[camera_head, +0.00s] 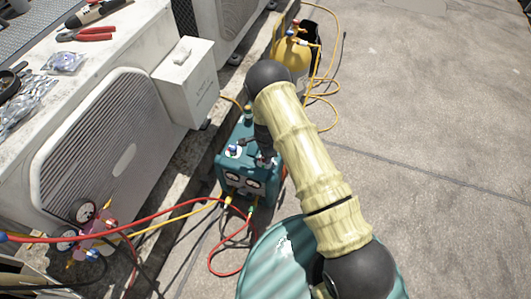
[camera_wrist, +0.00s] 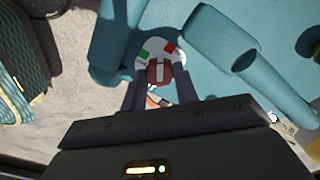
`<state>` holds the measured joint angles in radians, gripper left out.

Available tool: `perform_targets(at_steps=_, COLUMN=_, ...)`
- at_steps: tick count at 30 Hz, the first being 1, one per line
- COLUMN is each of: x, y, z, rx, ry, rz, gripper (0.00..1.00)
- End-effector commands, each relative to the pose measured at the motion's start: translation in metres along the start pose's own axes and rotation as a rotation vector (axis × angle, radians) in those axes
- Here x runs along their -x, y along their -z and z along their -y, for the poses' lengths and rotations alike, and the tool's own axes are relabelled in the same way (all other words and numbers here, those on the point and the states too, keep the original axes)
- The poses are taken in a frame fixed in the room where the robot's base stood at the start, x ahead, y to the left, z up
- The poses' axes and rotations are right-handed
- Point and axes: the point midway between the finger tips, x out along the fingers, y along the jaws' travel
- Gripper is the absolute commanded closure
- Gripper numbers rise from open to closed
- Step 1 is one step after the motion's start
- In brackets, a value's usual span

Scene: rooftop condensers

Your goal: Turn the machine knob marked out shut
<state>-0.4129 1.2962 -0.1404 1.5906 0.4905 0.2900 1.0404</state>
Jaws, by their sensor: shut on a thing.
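The teal machine (camera_head: 228,168) stands on the roof floor beside the condenser, with round gauges and hose fittings on its front. In the wrist view its teal casing (camera_wrist: 225,105) fills much of the picture. A red knob (camera_wrist: 158,73) with a pale stripe sits on a white dial plate with a green mark at left and a red mark at right. My gripper (camera_wrist: 160,82) is shut on this red knob, one dark finger on each side. I cannot read any "out" marking. In the head view my arm partly hides the machine's top; a blue knob (camera_head: 233,150) shows left of my gripper.
A white condenser (camera_head: 100,140) stands at left, with red-handled pliers (camera_head: 85,35) on top. A gauge manifold (camera_head: 90,228) with red and yellow hoses is at lower left. A yellow cylinder (camera_head: 290,52) stands behind the machine. The concrete at right (camera_head: 440,130) is clear.

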Motion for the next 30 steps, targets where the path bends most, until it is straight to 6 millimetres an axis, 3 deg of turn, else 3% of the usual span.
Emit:
perform_targets(at_steps=15, x=0.0010, y=0.0000, z=-0.0002, rx=-0.416, ry=0.000, rz=-0.001, gripper=0.93)
perform_targets(at_steps=30, x=0.0002, y=0.0001, z=0.0001, rx=-0.514, ry=0.001, rz=0.000, gripper=0.93)
